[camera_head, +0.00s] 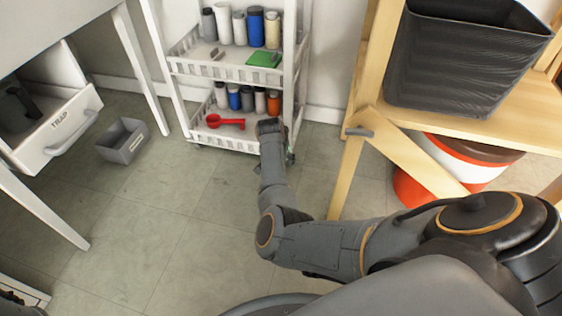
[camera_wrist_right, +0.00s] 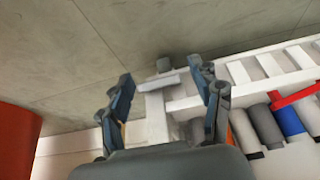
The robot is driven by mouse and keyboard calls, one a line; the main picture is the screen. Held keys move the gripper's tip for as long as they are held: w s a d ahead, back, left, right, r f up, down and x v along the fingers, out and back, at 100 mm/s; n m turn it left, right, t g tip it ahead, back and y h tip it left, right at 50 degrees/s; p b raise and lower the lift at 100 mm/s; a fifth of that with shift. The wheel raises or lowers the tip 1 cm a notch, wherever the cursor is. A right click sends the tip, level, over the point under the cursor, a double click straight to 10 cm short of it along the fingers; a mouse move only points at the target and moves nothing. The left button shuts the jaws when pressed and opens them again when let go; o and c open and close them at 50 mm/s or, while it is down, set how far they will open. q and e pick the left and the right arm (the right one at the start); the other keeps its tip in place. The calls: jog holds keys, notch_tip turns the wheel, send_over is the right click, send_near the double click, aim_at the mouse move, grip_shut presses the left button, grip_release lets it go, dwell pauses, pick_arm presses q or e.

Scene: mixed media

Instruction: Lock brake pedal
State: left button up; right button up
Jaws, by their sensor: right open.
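A white rolling cart (camera_head: 225,72) stands at the back middle, its near right leg behind my right arm. In the right wrist view, the cart's lower corner (camera_wrist_right: 157,125) shows between the fingers of my right gripper (camera_wrist_right: 160,73). A small dark grey block (camera_wrist_right: 165,64), perhaps the caster, and a light grey flat tab (camera_wrist_right: 160,82), perhaps the brake pedal, lie at that corner. My right gripper is open, with the fingers apart on both sides of the tab. I cannot tell whether they touch anything. My left gripper is not in view.
Bottles and a red scoop (camera_head: 225,121) are on the cart's shelves. A wooden shelf (camera_head: 500,110) with a black bin (camera_head: 465,60) stands at right, an orange-and-white bucket (camera_head: 410,190) below. A grey box (camera_head: 123,141) lies at left; the middle floor is clear.

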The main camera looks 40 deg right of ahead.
dwell(0.3)
grip_shut()
jog(key=shift+f, duration=0.1)
jog(key=shift+d, duration=0.1)
